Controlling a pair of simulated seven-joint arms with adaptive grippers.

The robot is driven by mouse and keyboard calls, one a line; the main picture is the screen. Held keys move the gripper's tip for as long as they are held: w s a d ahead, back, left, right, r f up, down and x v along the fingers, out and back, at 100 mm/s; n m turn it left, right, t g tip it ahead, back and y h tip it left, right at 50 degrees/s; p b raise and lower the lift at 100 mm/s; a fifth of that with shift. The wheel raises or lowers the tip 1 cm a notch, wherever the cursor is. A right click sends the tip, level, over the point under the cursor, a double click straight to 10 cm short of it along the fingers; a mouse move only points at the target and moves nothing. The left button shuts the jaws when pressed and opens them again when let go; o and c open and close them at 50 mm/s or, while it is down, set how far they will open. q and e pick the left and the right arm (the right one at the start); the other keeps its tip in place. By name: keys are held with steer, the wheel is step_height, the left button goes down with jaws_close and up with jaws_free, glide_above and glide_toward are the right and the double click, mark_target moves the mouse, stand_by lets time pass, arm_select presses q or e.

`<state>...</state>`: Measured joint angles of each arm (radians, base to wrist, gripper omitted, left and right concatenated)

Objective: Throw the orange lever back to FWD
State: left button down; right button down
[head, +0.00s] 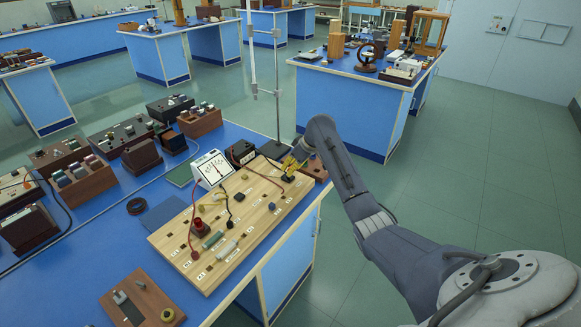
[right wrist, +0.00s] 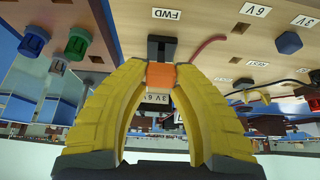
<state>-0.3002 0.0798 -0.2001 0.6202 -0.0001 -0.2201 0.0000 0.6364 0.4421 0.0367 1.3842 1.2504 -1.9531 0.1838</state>
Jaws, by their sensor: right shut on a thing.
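The orange lever (right wrist: 160,75) shows in the right wrist view, with a black part (right wrist: 161,48) directly above it in the picture. A white FWD label (right wrist: 166,14) is on the wooden board beyond that black part. My right gripper (right wrist: 160,72) has its yellow fingertips closed on both sides of the orange lever. In the head view my right gripper (head: 290,165) is at the far right end of the wooden circuit board (head: 188,238). It hides the lever there, and I cannot tell which way the lever leans. My left gripper is in neither view.
A white-faced meter (head: 212,168) and a dark box (head: 241,152) stand beside the board's back edge. Wires and several small components sit on the board. A stand with a tall rod (head: 277,75) rises behind my gripper. Open floor (head: 450,185) lies right of the bench.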

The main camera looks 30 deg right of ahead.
steer(key=shift+s+f, duration=0.1)
stand_by(0.3)
steer(key=c, duration=1.1)
jaws_free()
steer(key=shift+v, duration=5.95)
steer(key=shift+s, duration=0.1)
steer(key=shift+d+f, duration=0.1)
steer(key=shift+f, duration=0.05)
